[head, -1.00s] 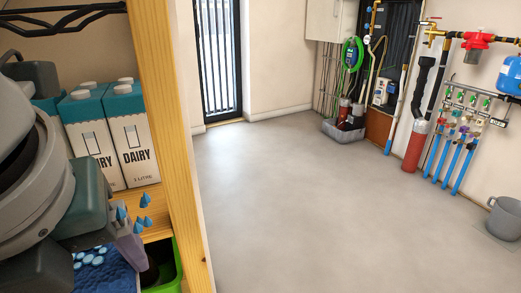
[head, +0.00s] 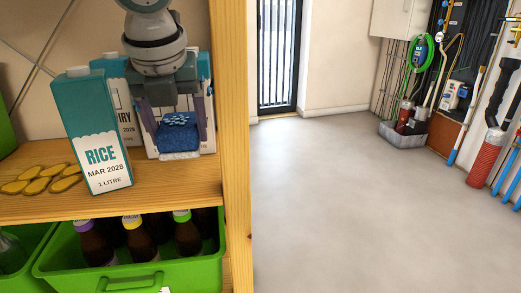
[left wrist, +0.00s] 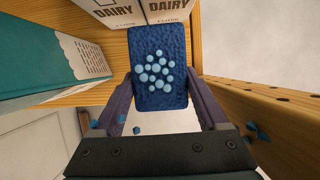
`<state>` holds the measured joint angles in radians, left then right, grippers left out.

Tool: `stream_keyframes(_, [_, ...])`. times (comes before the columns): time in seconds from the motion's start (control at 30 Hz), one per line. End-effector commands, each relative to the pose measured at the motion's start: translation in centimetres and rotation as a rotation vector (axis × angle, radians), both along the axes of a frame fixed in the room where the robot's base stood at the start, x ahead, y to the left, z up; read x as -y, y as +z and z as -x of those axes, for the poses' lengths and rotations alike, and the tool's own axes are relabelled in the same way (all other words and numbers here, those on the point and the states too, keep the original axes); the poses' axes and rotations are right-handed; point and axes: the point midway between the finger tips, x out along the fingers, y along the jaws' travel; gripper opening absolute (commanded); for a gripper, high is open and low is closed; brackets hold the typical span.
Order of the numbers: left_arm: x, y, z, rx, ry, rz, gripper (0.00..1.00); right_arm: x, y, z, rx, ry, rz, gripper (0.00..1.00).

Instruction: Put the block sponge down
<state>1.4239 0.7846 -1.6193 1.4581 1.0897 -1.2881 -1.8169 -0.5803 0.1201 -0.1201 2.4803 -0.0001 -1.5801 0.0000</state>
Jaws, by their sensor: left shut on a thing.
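The block sponge (head: 178,138) is dark blue with a cluster of light blue dots. My left gripper (head: 177,122) is shut on it, one finger at each side, above the wooden shelf board in front of the dairy cartons. In the left wrist view the sponge (left wrist: 160,45) reaches out beyond the fingertips (left wrist: 160,88), its dotted face towards the camera. Whether its underside touches the board is unclear. My right gripper is not in view.
A rice carton (head: 97,135) stands left of the gripper, dairy cartons (head: 207,110) behind it. Yellow oval pieces (head: 40,178) lie at the left of the shelf board (head: 160,196). A wooden post (head: 232,130) stands close on the right. A green crate (head: 150,276) with bottles is below.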

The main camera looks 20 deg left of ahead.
Motion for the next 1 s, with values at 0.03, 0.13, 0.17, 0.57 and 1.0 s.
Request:
stream_keyframes(0.03, [0.1, -1.1, 0.2, -0.005, -0.003, -0.001, 0.32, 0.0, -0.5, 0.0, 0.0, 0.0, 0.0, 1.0])
stream_keyframes(0.13, [0.1, -1.8, 0.2, -0.004, -0.003, -0.001, 0.32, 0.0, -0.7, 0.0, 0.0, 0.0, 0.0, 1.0])
stream_keyframes(0.17, [0.1, -2.2, 0.2, -0.006, -0.003, -0.002, 0.32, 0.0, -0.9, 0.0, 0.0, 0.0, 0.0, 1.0])
stream_keyframes(0.57, [-0.1, -6.4, -0.1, -0.003, -0.003, -0.001, 0.32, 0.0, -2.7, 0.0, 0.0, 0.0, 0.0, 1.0])
stream_keyframes(1.0, [-0.1, -6.6, -0.1, -0.004, -0.002, -0.001, 0.95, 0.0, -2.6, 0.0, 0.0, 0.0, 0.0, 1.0])
